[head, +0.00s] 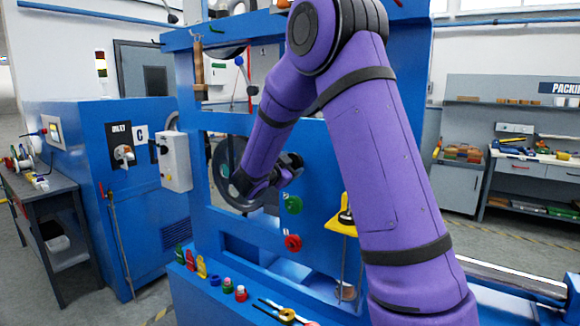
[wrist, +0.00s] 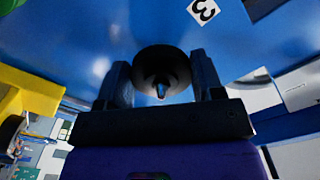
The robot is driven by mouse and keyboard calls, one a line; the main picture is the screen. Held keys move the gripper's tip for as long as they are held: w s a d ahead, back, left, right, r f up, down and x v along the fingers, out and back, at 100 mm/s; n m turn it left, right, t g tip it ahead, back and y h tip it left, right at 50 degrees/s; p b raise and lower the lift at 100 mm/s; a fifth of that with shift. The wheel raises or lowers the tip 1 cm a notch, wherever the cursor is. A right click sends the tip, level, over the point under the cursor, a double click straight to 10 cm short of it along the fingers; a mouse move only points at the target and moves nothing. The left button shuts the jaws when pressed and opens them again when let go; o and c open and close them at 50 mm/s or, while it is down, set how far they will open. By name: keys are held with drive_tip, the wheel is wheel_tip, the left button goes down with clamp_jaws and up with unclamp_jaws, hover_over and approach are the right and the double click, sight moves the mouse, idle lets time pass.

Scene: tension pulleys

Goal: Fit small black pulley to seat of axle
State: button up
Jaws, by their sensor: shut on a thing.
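My gripper (wrist: 163,88) is shut on the small black pulley (wrist: 148,58), a dark round piece between its two fingers in the wrist view. A small bright metal tip shows at the pulley's centre; I cannot tell whether it is the axle. The blue panel (wrist: 215,55) lies just beyond the pulley. In the head view my gripper (head: 288,168) is at the front of the blue machine frame, right of the large dark wheel (head: 222,165). The pulley cannot be made out there, and the seat of the axle cannot be clearly seen.
A green knob (head: 293,204) and a red knob (head: 292,242) sit below my gripper. A yellow bracket (head: 341,226) stands out to their right, also at left in the wrist view (wrist: 30,92). Small coloured parts (head: 227,286) line the front ledge. A "3" label (wrist: 204,10) marks the panel.

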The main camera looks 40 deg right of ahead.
drive_tip(key=o, duration=1)
drive_tip(key=shift+o, duration=0.2)
drive_tip(key=v, duration=1)
drive_tip(key=shift+a, duration=0.3)
drive_tip(key=shift+s+r, duration=0.1)
